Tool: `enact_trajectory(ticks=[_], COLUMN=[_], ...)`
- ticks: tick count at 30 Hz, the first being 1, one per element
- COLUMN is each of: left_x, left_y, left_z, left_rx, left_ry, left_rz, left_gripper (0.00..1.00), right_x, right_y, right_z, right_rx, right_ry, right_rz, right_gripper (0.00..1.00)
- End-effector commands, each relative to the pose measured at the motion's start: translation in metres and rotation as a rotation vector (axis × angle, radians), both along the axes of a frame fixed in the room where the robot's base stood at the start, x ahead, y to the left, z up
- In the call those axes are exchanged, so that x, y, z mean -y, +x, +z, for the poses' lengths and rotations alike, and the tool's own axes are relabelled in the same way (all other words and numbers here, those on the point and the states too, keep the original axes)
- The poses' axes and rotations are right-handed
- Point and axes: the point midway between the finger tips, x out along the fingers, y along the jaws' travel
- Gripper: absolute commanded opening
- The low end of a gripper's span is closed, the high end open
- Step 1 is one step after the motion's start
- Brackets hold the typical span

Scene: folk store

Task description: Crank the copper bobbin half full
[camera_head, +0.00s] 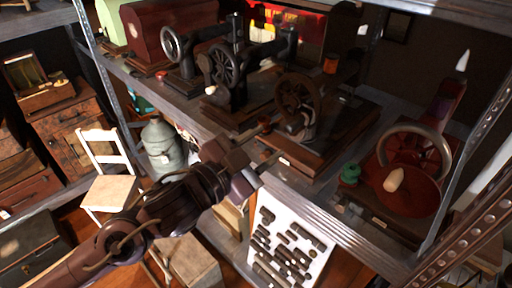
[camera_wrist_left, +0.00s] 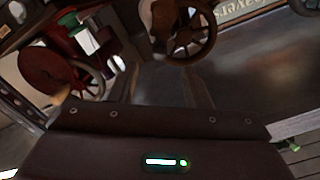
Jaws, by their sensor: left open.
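A red winder with a large wheel (camera_head: 414,148) stands at the right end of the shelf. A pale knob (camera_head: 393,180) sits in front of its red disc; the winder is also at the left of the left wrist view (camera_wrist_left: 50,72). A small orange-copper spool (camera_head: 330,63) stands by the sewing machines; I cannot tell whether it is the copper bobbin. The nearest machine has a brown handwheel (camera_head: 298,98), also at the top of the left wrist view (camera_wrist_left: 196,35). My left gripper (camera_head: 263,155) is open and empty at the shelf's front edge, apart from both. How full any bobbin is cannot be seen.
A green spool (camera_head: 350,173) stands left of the winder. Metal shelf posts (camera_head: 468,160) rise at the sides. Below are a white board with dark pieces (camera_head: 292,240) and a white chair (camera_head: 108,190).

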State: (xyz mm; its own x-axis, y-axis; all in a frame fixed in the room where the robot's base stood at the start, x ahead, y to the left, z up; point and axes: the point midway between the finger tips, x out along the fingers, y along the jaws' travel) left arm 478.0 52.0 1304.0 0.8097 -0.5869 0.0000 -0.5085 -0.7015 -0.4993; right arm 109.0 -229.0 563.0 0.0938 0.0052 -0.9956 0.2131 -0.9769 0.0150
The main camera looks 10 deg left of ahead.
Motion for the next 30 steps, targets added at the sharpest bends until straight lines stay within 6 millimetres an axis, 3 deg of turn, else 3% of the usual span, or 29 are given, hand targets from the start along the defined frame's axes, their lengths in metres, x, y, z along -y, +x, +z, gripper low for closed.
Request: enact_trajectory(ticks=[19, 30], left_x=[0.047, 0.049], left_y=[0.064, 0.066], left_z=[0.001, 0.0], left_rx=[0.001, 0.0], left_ry=[-0.001, 0.0], left_rz=[-0.001, -0.001], left_gripper=[0.44, 0.44], right_x=[0.001, 0.002], right_y=[-0.002, -0.002], right_z=[0.001, 0.003], right_rx=[-0.003, -0.003], right_ry=[-0.002, -0.003], right_rz=[-0.001, -0.001], right_gripper=[0.49, 0.49])
